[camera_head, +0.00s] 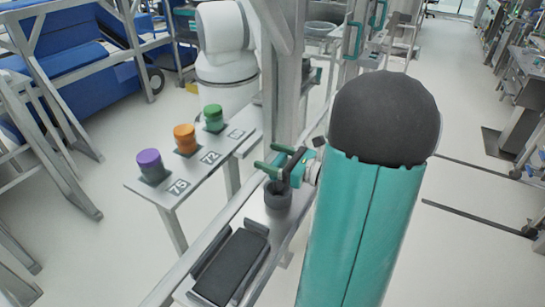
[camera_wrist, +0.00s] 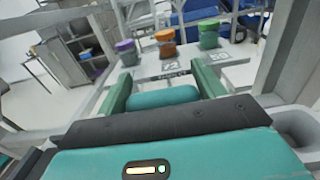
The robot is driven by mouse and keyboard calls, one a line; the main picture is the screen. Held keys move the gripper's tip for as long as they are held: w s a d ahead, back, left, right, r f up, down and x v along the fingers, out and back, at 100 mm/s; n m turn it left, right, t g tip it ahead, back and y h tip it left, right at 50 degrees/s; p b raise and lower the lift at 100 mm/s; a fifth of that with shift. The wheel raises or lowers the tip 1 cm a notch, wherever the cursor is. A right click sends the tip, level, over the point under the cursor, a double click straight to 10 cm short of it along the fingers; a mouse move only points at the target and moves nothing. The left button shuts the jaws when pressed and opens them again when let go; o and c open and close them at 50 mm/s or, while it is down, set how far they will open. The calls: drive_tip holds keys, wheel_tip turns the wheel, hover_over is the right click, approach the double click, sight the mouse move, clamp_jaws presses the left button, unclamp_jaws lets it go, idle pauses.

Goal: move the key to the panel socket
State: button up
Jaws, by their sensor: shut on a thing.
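My gripper (camera_head: 275,160) is over a dark round cup (camera_head: 278,198) on the grey rail; this cup looks like a socket. In the wrist view, the green fingers of my gripper (camera_wrist: 163,88) stand apart, with a teal rounded piece (camera_wrist: 164,97) filling the gap. This piece seems to be the key, but I cannot clearly tell it from my gripper's own teal parts. Its lower end is hidden, so I cannot tell whether it touches the cup.
A shelf (camera_head: 215,160) on the left bears purple (camera_head: 149,160), orange (camera_head: 184,133) and green (camera_head: 213,112) capped cylinders beside number labels. A black tray (camera_head: 232,268) lies on the rail's near end. A metal post (camera_head: 282,85) stands close behind my gripper.

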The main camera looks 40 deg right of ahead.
drive_tip(key=shift+f, duration=2.05)
idle(0.7)
drive_tip(key=o, duration=1.5)
drive_tip(key=shift+o, duration=0.7)
wheel_tip(320, 180, up, 9)
drive_tip(key=shift+s, duration=0.15)
idle(0.7)
